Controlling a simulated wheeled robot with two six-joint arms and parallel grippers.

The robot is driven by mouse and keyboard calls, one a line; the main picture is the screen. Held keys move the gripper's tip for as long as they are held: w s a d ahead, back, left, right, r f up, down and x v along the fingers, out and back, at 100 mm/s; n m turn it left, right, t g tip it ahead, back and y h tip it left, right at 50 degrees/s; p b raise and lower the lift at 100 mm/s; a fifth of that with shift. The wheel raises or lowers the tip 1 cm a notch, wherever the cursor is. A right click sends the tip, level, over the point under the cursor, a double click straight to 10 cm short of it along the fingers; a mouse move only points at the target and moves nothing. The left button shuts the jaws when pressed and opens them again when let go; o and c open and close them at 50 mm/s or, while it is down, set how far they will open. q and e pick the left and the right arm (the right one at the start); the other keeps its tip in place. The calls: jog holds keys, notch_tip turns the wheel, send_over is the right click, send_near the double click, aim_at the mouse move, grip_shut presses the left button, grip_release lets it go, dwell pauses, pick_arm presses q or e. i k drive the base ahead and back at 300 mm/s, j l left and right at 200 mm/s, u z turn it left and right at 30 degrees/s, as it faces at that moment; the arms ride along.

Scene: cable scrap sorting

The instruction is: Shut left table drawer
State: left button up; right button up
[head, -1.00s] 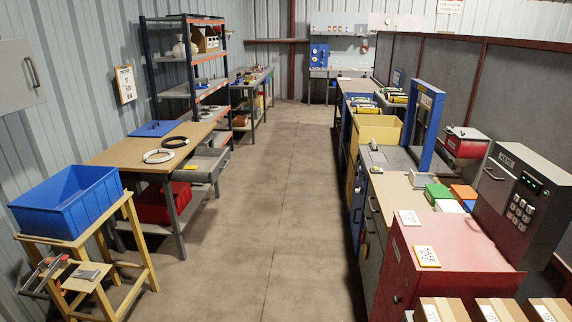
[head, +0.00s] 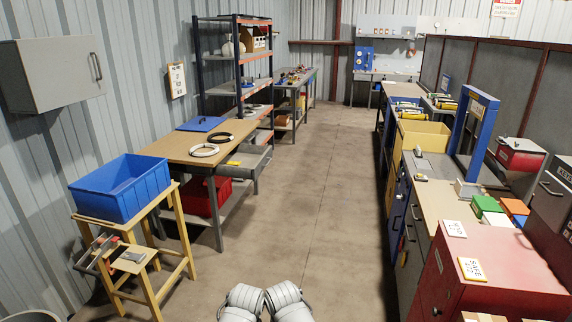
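The left table (head: 180,150) has a wooden top and stands against the left wall. Its grey drawer (head: 252,163) sticks out from the aisle side, so it stands open. A small yellow item (head: 233,163) shows at the drawer's near end; whether it lies inside I cannot tell. Two pale grey links of my arms show at the bottom middle edge, well short of the table. Neither gripper shows in the head view.
A blue crate (head: 120,190) sits on a yellow wooden stand (head: 150,262) at near left. A red bin (head: 203,197) is under the table. The aisle floor (head: 300,200) is clear. A red cabinet (head: 490,270) and benches line the right side.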

aim_at(254, 158)
jog(key=i+u, duration=0.1)
jog(key=i, duration=0.45)
jog(key=i+l, duration=0.2)
jog(key=i, duration=0.3)
jog(key=i+l+u, duration=0.15)
jog(key=i, duration=0.4)
jog(key=i+l+u, duration=0.1)
jog(key=i, duration=0.4)
jog(key=i+l, duration=0.2)
jog(key=i, duration=0.3)
jog(key=i+l+u, duration=0.15)
jog(key=i, duration=0.4)
jog(key=l, duration=0.1)
